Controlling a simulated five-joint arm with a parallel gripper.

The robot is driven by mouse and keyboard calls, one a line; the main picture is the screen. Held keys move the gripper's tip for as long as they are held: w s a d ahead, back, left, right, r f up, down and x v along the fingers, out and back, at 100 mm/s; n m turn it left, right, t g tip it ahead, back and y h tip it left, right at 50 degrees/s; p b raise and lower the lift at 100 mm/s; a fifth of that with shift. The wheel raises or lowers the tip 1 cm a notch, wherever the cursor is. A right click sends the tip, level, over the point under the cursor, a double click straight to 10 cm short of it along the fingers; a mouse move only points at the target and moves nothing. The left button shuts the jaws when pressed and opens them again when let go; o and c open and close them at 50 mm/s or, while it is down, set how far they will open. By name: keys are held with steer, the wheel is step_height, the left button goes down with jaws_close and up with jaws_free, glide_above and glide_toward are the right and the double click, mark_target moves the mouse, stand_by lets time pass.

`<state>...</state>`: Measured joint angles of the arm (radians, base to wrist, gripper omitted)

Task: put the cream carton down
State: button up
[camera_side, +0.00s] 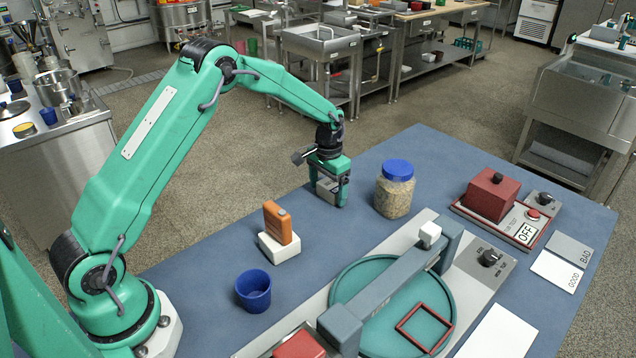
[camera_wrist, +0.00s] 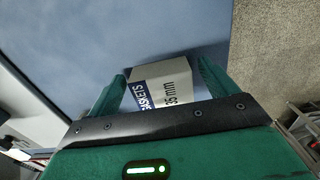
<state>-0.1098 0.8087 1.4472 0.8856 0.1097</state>
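The cream carton (camera_wrist: 160,85) lies between the two fingers of my gripper (camera_wrist: 160,74) in the wrist view. Its printed faces read "GASKETS" and "35 mm", and a dark blue band shows on one side.
A blue-lidded jar (camera_side: 394,190) stands just right of my gripper. An orange block on a white base (camera_side: 279,246) and a blue cup (camera_side: 253,291) are nearer the camera. The colloid mill's teal round pan (camera_side: 380,330) and a red switch box (camera_side: 491,194) lie to the right.

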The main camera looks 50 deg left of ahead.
mark_target(327, 187)
steer(key=shift+r, duration=0.1)
step_height(327, 187, up, 12)
stand_by(1.0)
steer(key=shift+r, duration=0.15)
stand_by(0.3)
steer(key=s+d+r+t, duration=0.3)
steer(key=s+d+r, duration=0.1)
steer(key=s+r, duration=1)
steer(key=s+d+f+t, duration=0.1)
steer(key=s, duration=0.8)
steer(key=s+d+f+t, duration=0.1)
steer(key=s, duration=0.8)
steer(key=shift+f+t, duration=0.3)
